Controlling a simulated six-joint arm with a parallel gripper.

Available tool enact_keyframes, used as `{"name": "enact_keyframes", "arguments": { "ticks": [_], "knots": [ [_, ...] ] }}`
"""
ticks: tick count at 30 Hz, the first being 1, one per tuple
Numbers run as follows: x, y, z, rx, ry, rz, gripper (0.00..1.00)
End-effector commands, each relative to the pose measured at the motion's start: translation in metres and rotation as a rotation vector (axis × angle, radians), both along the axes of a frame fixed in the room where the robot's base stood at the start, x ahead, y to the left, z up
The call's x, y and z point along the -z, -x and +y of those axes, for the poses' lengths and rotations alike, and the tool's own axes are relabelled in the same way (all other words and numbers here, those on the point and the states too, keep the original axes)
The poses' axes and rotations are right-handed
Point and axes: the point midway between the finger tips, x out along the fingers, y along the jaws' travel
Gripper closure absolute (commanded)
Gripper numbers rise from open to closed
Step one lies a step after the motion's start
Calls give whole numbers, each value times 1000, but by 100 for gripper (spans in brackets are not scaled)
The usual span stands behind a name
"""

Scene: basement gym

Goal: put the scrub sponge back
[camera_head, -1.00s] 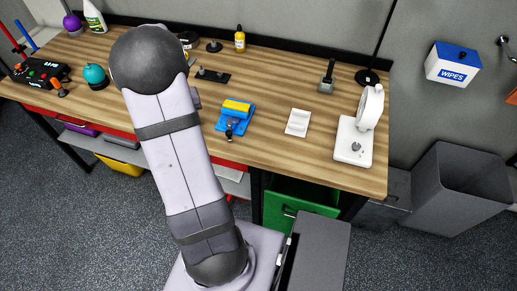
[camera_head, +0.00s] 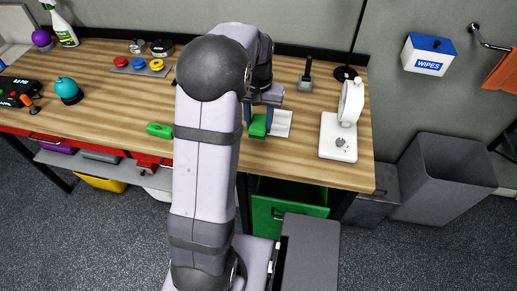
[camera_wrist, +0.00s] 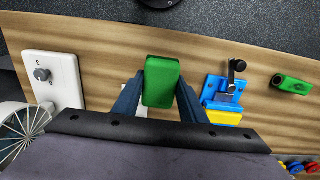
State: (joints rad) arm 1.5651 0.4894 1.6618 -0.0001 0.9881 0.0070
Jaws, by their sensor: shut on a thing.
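My gripper (camera_head: 258,116) is over the right part of the bench, shut on a green block, which I take for the scrub sponge (camera_head: 258,127). In the wrist view the sponge (camera_wrist: 161,80) sits between the two blue-grey fingers. A white shallow tray (camera_head: 283,123) lies beside and partly behind the sponge in the head view. I cannot tell whether the sponge touches it.
A blue and yellow fixture (camera_wrist: 224,97) and a second green piece (camera_wrist: 292,85) lie on the other side; the piece also shows in the head view (camera_head: 159,130). A green drawer (camera_head: 287,205) is open below.

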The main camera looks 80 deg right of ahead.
Motion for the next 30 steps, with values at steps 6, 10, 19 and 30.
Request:
{"name": "enact_keyframes", "arguments": {
  "ticks": [6,10,19,30],
  "knots": [
    [24,0,2,-1,-7,0,83],
    [44,-1,1,-2,-6,0,83],
    [62,-1,0,-2,0,0,83],
    [94,-1,1,-2,-3,0,83]
  ]
}}
